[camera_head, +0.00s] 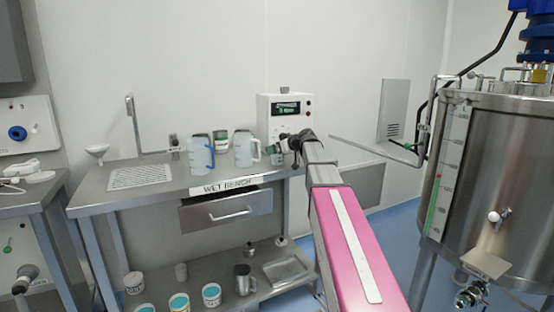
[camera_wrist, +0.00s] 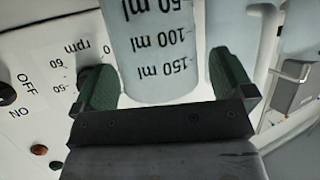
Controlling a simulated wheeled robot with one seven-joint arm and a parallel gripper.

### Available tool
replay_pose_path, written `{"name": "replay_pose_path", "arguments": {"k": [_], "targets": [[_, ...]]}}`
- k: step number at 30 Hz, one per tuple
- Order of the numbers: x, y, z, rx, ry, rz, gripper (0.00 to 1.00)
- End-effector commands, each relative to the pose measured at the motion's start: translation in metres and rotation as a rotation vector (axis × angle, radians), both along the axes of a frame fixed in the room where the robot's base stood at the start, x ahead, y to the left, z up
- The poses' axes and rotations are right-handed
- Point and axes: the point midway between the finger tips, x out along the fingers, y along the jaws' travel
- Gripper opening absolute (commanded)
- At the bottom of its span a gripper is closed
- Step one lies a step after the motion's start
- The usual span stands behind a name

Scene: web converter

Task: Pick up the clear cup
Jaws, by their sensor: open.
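The clear cup with dark ml markings (camera_wrist: 165,50) fills the upper middle of the wrist view, where its markings appear upside down. In the head view a small part of it (camera_head: 277,157) shows at the right end of the wet bench, partly hidden by my gripper. My gripper (camera_wrist: 163,72) is open, with one green finger on each side of the cup. The left finger looks very close to the cup wall; I cannot tell whether it touches. A wider gap shows at the right finger.
The wet bench (camera_head: 152,195) carries two clear jugs (camera_head: 200,155) (camera_head: 244,150) left of my gripper. A control box (camera_head: 286,112) stands behind it. A metal tank (camera_head: 492,180) with pipes stands at the right. Several tubs and a metal jug (camera_head: 244,279) sit on the lower shelf.

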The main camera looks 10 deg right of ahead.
Motion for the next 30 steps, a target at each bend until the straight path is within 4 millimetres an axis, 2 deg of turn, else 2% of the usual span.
{"name": "replay_pose_path", "arguments": {"k": [8, 12, 13, 23, 26, 30], "targets": [[0.004, 0.004, -0.002, 0.0, 0.0, 0.0, 1.0], [0.004, 0.003, -0.002, 0.0, 0.0, 0.0, 0.54], [0.004, 0.003, -0.002, 0.0, 0.0, 0.0, 0.47], [0.004, 0.003, 0.0, 0.0, 0.0, 0.0, 0.46], [0.004, 0.003, 0.008, 0.0, -0.001, -0.001, 0.46], [0.004, 0.003, 0.029, -0.001, -0.002, -0.001, 0.46]]}}
